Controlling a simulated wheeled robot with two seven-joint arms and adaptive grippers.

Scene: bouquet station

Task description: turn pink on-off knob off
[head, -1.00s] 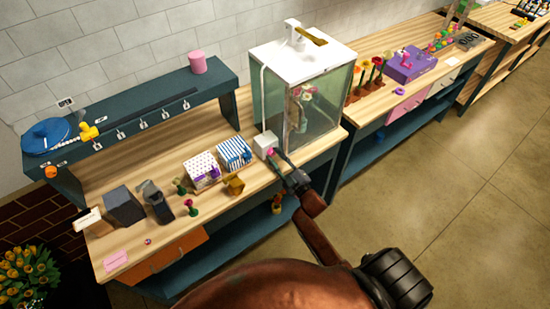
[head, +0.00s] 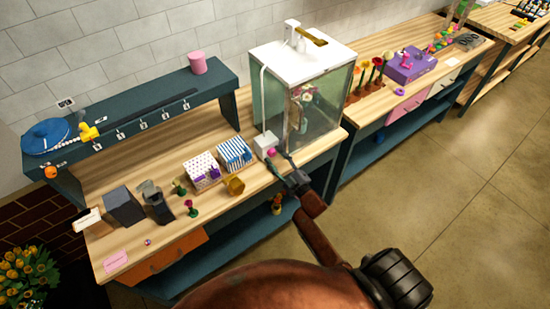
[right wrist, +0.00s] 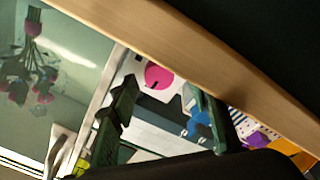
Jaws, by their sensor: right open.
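The pink knob (head: 271,153) sits on the front of a small white box (head: 264,141) beside the glass cabinet's lower left corner. In the right wrist view the knob (right wrist: 158,75) is a round pink disc with a short dark mark near its lower edge. My right gripper (head: 283,159) is open, its fingertips close in front of the knob and a little to its right. In the right wrist view the two dark fingers (right wrist: 165,92) stand apart, with the knob showing between and beyond them. I cannot tell whether a finger touches it. My left gripper is not in view.
The glass cabinet (head: 272,98) with flowers inside stands right behind the box. A blue-striped box (head: 234,152) and a dotted box (head: 201,170) stand to the left. The wooden bench edge runs just below my gripper.

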